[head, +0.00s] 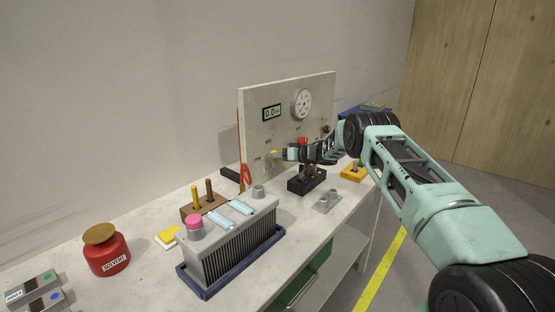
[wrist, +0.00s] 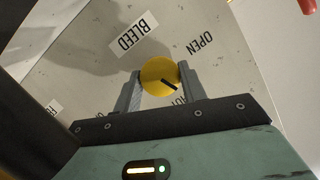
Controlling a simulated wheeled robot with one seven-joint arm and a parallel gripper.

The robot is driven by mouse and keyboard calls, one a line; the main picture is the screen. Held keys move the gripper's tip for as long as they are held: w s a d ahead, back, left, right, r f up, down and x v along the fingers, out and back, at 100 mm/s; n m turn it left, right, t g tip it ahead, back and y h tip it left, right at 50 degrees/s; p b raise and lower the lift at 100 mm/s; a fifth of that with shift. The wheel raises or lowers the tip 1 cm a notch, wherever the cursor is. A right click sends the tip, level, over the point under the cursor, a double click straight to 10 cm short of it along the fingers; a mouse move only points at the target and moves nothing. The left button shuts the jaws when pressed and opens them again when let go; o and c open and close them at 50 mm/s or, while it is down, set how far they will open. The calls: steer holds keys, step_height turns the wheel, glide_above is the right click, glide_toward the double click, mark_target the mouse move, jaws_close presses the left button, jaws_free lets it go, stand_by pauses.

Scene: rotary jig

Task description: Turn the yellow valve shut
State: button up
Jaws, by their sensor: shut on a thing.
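The yellow valve (wrist: 160,74) is a round yellow knob with a black pointer line, mounted on the upright grey panel (head: 262,128). In the wrist view my gripper (wrist: 160,80) has one finger on each side of the knob and is shut on it. The pointer line runs toward the lower right of the picture. An OPEN label is to the upper right of the knob and a BLEED label to the upper left. A label below is partly hidden by my gripper. In the head view a little yellow of the valve (head: 273,153) shows at my gripper's tip.
The panel also carries a 0.0 display (head: 271,112) and a round gauge (head: 301,103). On the bench stand a finned block with a pink knob (head: 194,222), a red solvent jar (head: 107,254) and a black block (head: 306,181) below my arm.

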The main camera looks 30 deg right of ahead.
steer(key=shift+f+m+y, duration=0.1)
steer(key=shift+m+y, duration=0.2)
steer(key=shift+m, duration=0.2)
steer(key=o, duration=1)
steer(key=shift+c, duration=0.2)
steer(key=b+v, duration=0.3)
steer(key=v, duration=1.4)
steer(key=shift+s, duration=0.2)
steer(key=shift+d, duration=0.1)
